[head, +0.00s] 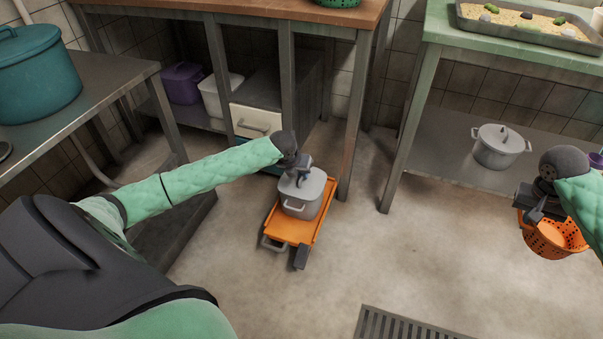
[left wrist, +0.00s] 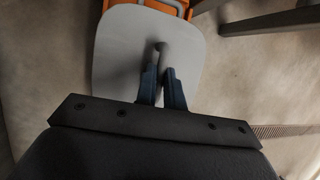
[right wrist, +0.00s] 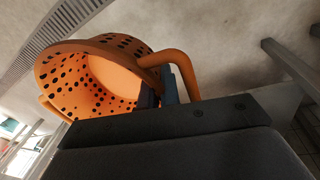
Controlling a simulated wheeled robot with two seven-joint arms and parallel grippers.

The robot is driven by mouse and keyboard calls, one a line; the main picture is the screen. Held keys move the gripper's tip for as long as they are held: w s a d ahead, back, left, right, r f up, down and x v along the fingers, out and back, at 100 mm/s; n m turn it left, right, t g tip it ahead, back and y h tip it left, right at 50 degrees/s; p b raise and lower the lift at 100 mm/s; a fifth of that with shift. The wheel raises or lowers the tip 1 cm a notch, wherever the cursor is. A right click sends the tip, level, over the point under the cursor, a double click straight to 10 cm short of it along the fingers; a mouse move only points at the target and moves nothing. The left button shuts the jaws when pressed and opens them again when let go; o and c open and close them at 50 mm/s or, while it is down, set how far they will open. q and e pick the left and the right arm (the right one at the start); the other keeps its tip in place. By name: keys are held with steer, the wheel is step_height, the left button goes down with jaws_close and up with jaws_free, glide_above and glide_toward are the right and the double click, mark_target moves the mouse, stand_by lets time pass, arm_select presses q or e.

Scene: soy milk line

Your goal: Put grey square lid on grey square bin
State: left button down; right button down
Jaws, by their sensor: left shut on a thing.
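The grey square bin (head: 298,206) stands on an orange trolley (head: 287,228). The grey square lid (head: 305,181) is at the bin's top, and I cannot tell whether it rests on the rim or hovers just above. In the left wrist view the lid (left wrist: 120,60) fills the middle and hides the bin's opening. My left gripper (head: 301,168) is shut on the lid's knob (left wrist: 160,47). My right gripper (head: 535,207) is at an orange perforated basket (head: 556,240), with its fingers close together beside the handle (right wrist: 180,65). Whether they grip it is unclear.
A wooden-topped table (head: 250,10) stands behind the trolley, its leg close to the bin. A green table (head: 500,45) at right has a lidded grey pot (head: 500,146) on its lower shelf. A steel table (head: 85,85) is at left. Floor around the drain grate (head: 410,324) is clear.

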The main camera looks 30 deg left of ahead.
arm_select(q)
steer(key=shift+w+p, duration=0.1)
steer(key=shift+p, duration=0.6)
arm_select(e)
steer(key=shift+r, duration=0.7)
arm_select(q)
steer(key=shift+f, duration=0.45)
arm_select(e)
steer(key=shift+r, duration=0.2)
arm_select(q)
steer(key=c, duration=1.4)
jaws_free()
steer(key=shift+c, duration=0.2)
